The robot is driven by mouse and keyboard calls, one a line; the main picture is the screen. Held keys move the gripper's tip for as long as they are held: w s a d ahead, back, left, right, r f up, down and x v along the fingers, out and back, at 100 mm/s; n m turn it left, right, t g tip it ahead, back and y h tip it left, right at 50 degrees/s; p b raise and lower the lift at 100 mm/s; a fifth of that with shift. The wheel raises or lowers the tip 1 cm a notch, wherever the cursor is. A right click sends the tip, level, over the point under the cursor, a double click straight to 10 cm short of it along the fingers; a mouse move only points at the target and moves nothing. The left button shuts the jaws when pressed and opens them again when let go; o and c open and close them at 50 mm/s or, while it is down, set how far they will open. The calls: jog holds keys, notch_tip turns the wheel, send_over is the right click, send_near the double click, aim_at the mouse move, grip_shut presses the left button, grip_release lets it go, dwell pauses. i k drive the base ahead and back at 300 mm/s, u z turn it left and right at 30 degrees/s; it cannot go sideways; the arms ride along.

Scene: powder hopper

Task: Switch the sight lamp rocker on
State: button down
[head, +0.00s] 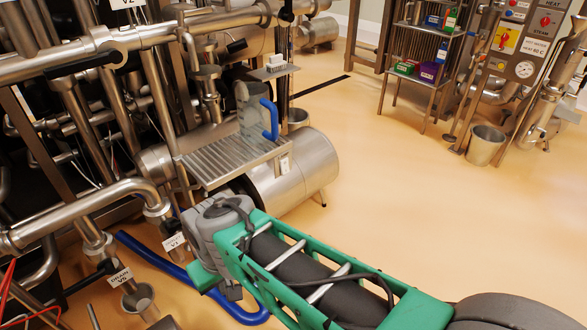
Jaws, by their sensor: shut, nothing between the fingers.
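A small pale switch plate (284,163), which looks like the rocker, sits on the right front edge of the slatted metal grate. It is too small to tell which way the rocker is tipped. My green arm reaches in from the lower right. At its end, my grey gripper (213,222) is just below and in front of the grate, left of the switch plate and apart from it in the picture. The fingertips are hidden behind the grey body, and I see nothing held.
A steel drum (300,178) lies below. Pipes and valves crowd the left. A shelf rack and control panel (524,40) stand back right; the floor between is clear.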

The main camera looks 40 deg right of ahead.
aim_at(284, 163)
jog(key=k, duration=1)
jog(key=z, duration=1.05)
jog(key=i, duration=1.45)
jog(key=u, duration=1.6)
